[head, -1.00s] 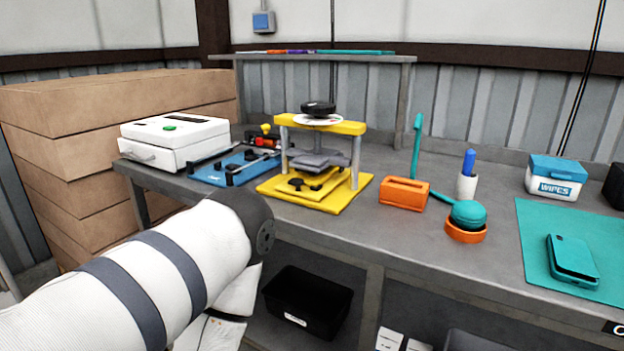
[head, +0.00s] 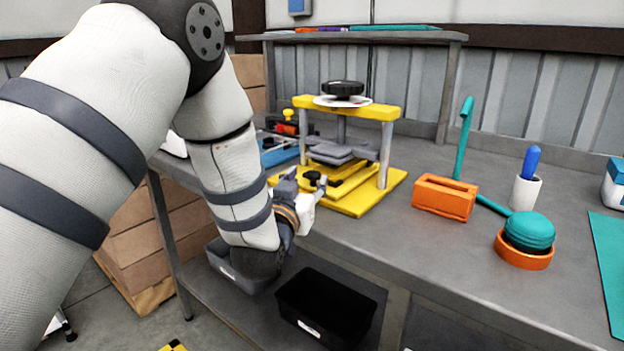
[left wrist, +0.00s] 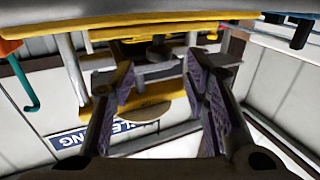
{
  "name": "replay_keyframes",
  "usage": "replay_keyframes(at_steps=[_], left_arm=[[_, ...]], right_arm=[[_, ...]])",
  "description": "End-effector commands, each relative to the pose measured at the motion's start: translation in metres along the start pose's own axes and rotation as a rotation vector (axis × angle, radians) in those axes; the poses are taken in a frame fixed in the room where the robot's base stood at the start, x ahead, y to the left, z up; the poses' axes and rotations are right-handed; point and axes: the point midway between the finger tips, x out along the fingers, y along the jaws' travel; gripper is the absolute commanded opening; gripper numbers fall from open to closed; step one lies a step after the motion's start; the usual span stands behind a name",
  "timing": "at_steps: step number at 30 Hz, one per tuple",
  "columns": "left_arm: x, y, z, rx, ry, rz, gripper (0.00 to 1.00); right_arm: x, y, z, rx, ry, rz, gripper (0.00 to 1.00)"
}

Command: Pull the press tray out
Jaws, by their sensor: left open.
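The yellow press has a base (head: 372,200), two grey posts, a yellow crossbar (head: 350,108) and a black knob (head: 343,88) on top. A grey platen (head: 340,150) hangs between the posts. The yellow press tray (head: 350,182) lies low on the base, with small black fittings at its front. My left gripper (head: 305,184) is at the tray's front edge, open. In the left wrist view the picture is upside down, and the open purple-padded fingers (left wrist: 160,80) point at the press. I cannot tell whether they touch the tray. My right gripper is out of view.
An orange box (head: 444,197), a white cup (head: 525,193) with a blue item, and a teal round thing (head: 529,231) in an orange ring stand to the right. A blue fixture (head: 277,150) stands left behind the press. A black bin (head: 325,305) sits on the lower shelf.

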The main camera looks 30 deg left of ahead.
Motion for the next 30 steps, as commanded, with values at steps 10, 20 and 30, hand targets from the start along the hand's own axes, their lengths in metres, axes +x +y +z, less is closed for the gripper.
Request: replay_keyframes(at_steps=[10, 20, 30], left_arm=[[0.032, 0.000, 0.001, 0.002, -0.003, 0.000, 0.42], [0.031, 0.000, 0.001, 0.001, -0.003, 0.000, 0.01], [0.031, 0.000, -0.001, 0.001, -0.002, 0.000, 0.00]], right_arm=[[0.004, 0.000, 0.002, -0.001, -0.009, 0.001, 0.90], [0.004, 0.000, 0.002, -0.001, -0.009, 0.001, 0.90], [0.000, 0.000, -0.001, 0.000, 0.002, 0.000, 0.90]])
